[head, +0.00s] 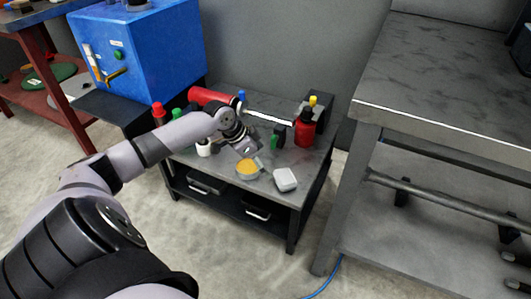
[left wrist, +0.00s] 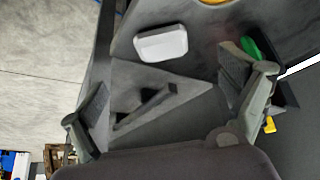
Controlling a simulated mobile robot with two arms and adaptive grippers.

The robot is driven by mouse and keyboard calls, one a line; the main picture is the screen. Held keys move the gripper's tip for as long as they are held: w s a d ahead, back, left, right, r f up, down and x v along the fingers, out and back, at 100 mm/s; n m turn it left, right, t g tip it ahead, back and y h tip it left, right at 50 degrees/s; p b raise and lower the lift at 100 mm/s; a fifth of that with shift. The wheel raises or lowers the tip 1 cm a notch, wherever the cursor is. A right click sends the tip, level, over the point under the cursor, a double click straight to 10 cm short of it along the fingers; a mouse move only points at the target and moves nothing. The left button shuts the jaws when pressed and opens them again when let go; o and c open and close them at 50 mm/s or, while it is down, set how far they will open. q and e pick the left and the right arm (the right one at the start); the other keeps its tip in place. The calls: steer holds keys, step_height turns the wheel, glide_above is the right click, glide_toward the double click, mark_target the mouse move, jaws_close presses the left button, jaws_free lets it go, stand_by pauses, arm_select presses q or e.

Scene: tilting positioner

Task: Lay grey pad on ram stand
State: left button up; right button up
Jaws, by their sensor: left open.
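A pale grey pad (head: 285,179), a rounded block, lies flat near the front right corner of the low dark bench (head: 230,99). It also shows in the left wrist view (left wrist: 162,43), beyond my spread fingers. My left gripper (head: 246,151) is above the bench, beside a yellow-filled bowl and to the left of the pad. It also shows in the left wrist view (left wrist: 168,88), open with nothing between its fingers. A red cylinder (head: 212,97) with a bright rod (head: 268,118) lies at the back of the bench. I cannot tell which part is the ram stand.
The yellow-filled bowl (head: 248,168) is left of the pad. A red bottle (head: 304,128), a green item (head: 277,140) and a white cup (head: 204,148) stand nearby. A blue cabinet (head: 140,50) is at the left, a higher grey table (head: 440,80) at the right.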

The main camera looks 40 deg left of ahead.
arm_select(q)
steer(key=s+d+f, duration=0.2)
steer(key=s+d, duration=0.2)
steer(key=d, duration=0.4)
steer(key=s+d+f+t+h, duration=0.1)
steer(key=s+d+f, duration=0.15)
steer(key=d, duration=0.55)
steer(key=s+d+f, duration=0.2)
steer(key=s+d, duration=0.2)
steer(key=d, duration=0.4)
steer(key=s+r+n+t+y, duration=0.2)
steer(key=s+r+n+t, duration=0.1)
steer(key=r, duration=0.4)
steer(key=shift+s+d+r+n+t, duration=0.25)
steer(key=shift+s+n, duration=0.35)
steer(key=shift+s, duration=0.6)
